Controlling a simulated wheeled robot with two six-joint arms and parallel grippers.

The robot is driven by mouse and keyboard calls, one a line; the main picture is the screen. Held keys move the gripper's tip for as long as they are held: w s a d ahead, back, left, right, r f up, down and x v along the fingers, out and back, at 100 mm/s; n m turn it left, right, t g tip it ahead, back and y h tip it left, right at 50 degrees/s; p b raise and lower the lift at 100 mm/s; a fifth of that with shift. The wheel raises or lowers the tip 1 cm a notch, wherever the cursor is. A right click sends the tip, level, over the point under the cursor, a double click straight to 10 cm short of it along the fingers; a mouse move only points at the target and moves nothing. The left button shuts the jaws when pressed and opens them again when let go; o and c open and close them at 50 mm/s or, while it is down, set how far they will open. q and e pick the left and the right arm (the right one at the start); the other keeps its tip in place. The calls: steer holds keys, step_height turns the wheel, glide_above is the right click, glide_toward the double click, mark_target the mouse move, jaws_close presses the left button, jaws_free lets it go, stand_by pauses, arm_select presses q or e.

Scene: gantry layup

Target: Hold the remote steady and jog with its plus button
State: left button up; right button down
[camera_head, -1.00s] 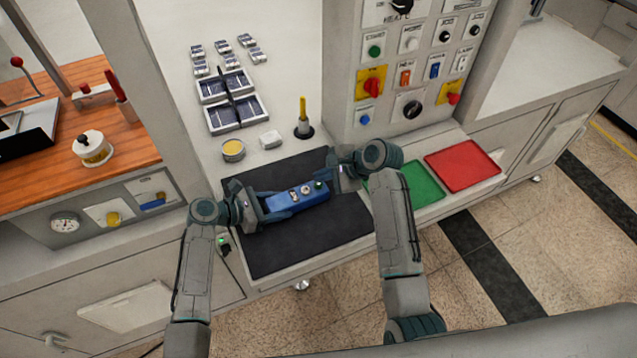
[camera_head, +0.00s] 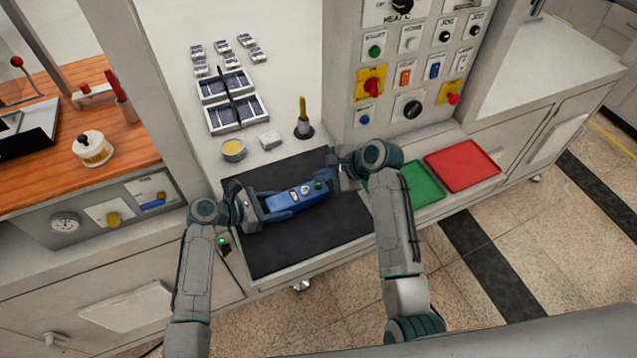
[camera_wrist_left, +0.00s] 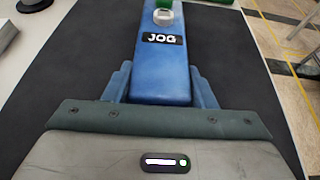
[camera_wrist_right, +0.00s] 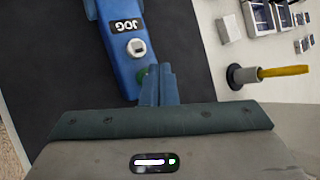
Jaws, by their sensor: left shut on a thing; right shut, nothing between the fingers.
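The blue remote (camera_head: 283,202) is held above the black mat (camera_head: 285,250), with a JOG label, a pale button (camera_wrist_right: 136,47) and a green button (camera_wrist_right: 142,75) toward its far end. My left gripper (camera_head: 272,205) is shut on the remote's near end; its fingers flank the body in the left wrist view (camera_wrist_left: 160,85). My right gripper (camera_head: 332,181) is shut and empty at the green-button end. In the right wrist view its closed fingertips (camera_wrist_right: 158,72) are right beside the green button and partly hide it; I cannot tell whether they touch it.
A green tray (camera_head: 425,185) and a red tray (camera_head: 463,165) lie to the right. A yellow-handled tool (camera_head: 303,120), a yellow-topped tin (camera_head: 233,150) and a small white block (camera_head: 270,139) stand behind the mat. The control panel (camera_head: 410,75) rises behind.

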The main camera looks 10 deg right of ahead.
steer(key=shift+f, duration=0.15)
steer(key=shift+f, duration=0.25)
steer(key=shift+f, duration=0.55)
stand_by(0.7)
steer(key=shift+r, duration=0.95)
steer(key=shift+r, duration=2.55)
stand_by(0.4)
